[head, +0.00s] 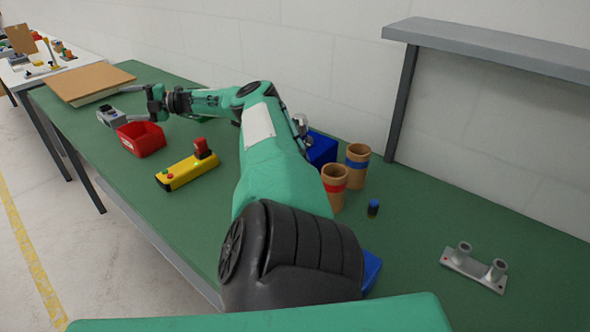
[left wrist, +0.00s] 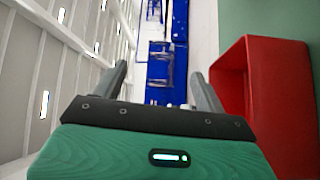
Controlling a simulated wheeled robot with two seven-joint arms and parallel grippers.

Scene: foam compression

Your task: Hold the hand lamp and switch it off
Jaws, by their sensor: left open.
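The red bin shows close beside the right finger (left wrist: 262,95). A yellow device (head: 180,172) with a red-and-black knob, a small red button and a green spot lies on the table, apart from the gripper. I cannot tell whether this is the hand lamp. No other thing is clearly a lamp. My right gripper is not in view.
Brown boards (head: 92,80) lie at the table's far end. A blue bin (head: 322,148), two brown cups (head: 357,165) (head: 334,187), a small blue-topped cylinder (head: 373,208) and a metal bracket (head: 474,267) stand on the right. A grey shelf (head: 490,48) overhangs the back.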

